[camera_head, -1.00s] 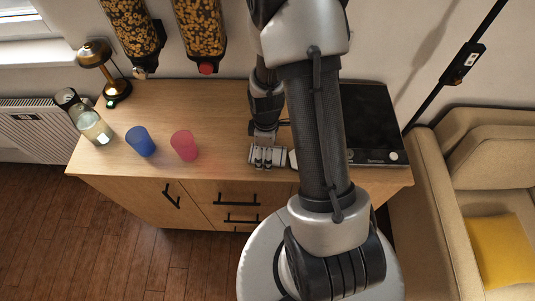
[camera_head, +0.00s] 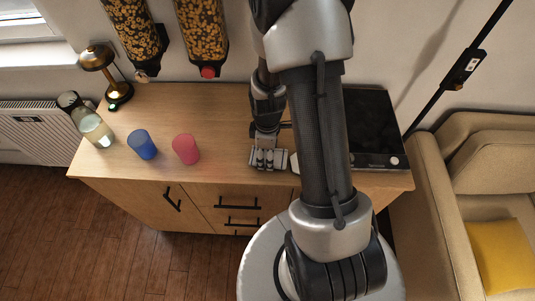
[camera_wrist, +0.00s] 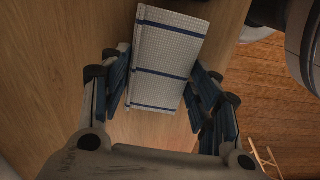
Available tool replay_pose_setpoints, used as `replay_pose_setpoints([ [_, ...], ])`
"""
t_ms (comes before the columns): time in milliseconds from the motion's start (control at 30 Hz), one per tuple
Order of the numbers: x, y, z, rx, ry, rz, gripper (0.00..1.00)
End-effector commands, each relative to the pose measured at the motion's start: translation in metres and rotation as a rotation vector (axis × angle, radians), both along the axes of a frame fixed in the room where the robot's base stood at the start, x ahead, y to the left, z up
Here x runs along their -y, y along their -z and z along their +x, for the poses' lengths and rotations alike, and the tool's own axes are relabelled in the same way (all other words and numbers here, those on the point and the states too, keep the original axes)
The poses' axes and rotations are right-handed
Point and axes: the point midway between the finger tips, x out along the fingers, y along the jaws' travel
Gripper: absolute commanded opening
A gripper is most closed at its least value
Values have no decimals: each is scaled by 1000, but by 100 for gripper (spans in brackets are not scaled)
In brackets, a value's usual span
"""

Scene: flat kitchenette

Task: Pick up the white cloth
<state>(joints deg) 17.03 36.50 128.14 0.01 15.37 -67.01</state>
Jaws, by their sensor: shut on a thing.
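The white cloth (camera_wrist: 168,60) is a folded piece with thin dark blue stripes. In the wrist view it lies between the two fingers of my gripper (camera_wrist: 158,88), which is shut on it. Its far end extends beyond the fingertips over the wooden surface. In the head view my gripper (camera_head: 268,159) points down at the front part of the wooden counter (camera_head: 215,165). The cloth is mostly hidden there by the gripper and arm, and I cannot tell whether it is clear of the counter.
A pink cup (camera_head: 186,149), a blue cup (camera_head: 142,145) and a glass jar (camera_head: 96,131) stand left of my gripper. A brass lamp (camera_head: 98,57) is at the back left. A black hob (camera_head: 373,125) lies right, behind my arm. Two dispensers (camera_head: 203,38) hang above the counter.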

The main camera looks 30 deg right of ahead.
Motion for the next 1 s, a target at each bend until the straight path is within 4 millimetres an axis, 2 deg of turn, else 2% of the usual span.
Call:
replay_pose_setpoints([
  [167, 0, -32, 1, 5, 0, -2, 34],
  [500, 0, -130, 2, 7, 0, -2, 34],
  [600, 0, -153, 1, 5, 0, -2, 34],
  [800, 0, -182, 1, 2, 0, -1, 34],
  [1000, 0, -191, 0, 1, 0, -1, 34],
])
